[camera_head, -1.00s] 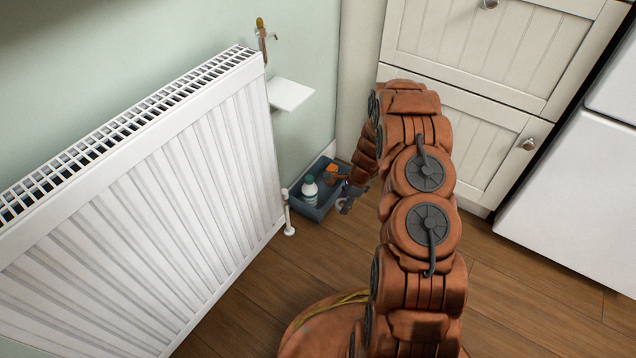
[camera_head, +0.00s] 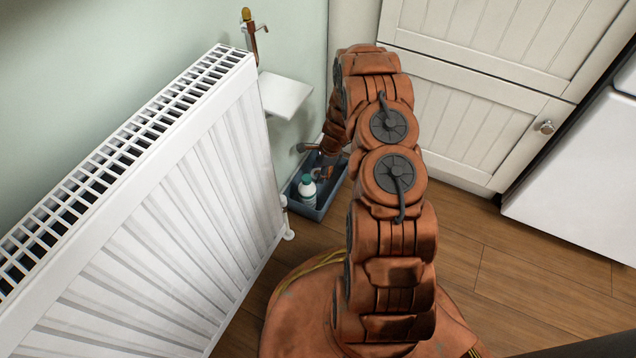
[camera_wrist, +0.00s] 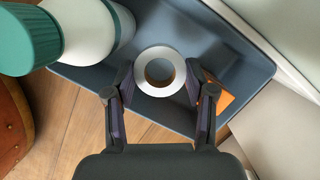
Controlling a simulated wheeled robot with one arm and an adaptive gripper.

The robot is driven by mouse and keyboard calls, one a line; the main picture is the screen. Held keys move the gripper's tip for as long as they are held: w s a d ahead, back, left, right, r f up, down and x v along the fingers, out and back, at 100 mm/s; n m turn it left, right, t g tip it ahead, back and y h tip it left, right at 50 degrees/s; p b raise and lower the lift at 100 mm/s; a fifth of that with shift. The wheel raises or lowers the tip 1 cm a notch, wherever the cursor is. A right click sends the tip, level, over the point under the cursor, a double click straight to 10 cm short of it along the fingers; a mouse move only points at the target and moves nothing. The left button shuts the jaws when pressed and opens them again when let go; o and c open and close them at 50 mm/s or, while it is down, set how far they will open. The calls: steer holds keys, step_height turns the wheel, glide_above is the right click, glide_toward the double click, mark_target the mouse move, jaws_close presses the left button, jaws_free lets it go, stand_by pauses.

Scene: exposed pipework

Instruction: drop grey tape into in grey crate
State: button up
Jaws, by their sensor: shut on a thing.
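The grey tape (camera_wrist: 160,91) is a pale ring with its hole facing the wrist camera. My gripper (camera_wrist: 160,73) is shut on it, one finger on each side. In the wrist view the tape shows over the inside of the grey crate (camera_wrist: 228,50). Its height above the crate floor is hard to tell. In the head view the blue-grey crate (camera_head: 327,203) stands on the floor between the radiator and my arm. My arm reaches down over it, and the tape cannot be made out clearly there.
A white bottle with a green cap (camera_head: 307,191) stands in the crate; it is at upper left in the wrist view (camera_wrist: 92,28). An orange item (camera_wrist: 223,102) lies near the right finger. The radiator (camera_head: 150,200) is on the left, with a white shelf (camera_head: 285,95) above the crate.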

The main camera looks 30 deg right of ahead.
steer(key=b, duration=0.2)
glide_above(319, 189)
step_height(319, 189, down, 6)
steer(key=shift+r, duration=0.1)
steer(key=shift+f+p, duration=0.35)
steer(key=shift+f, duration=0.25)
steer(key=o, duration=1)
steer(key=shift+r, duration=0.1)
steer(key=shift+w+d+r, duration=0.1)
steer(key=shift+r, duration=0.25)
steer(key=p+v, duration=0.4)
steer(key=v, duration=0.8)
steer(key=shift+r, duration=0.25)
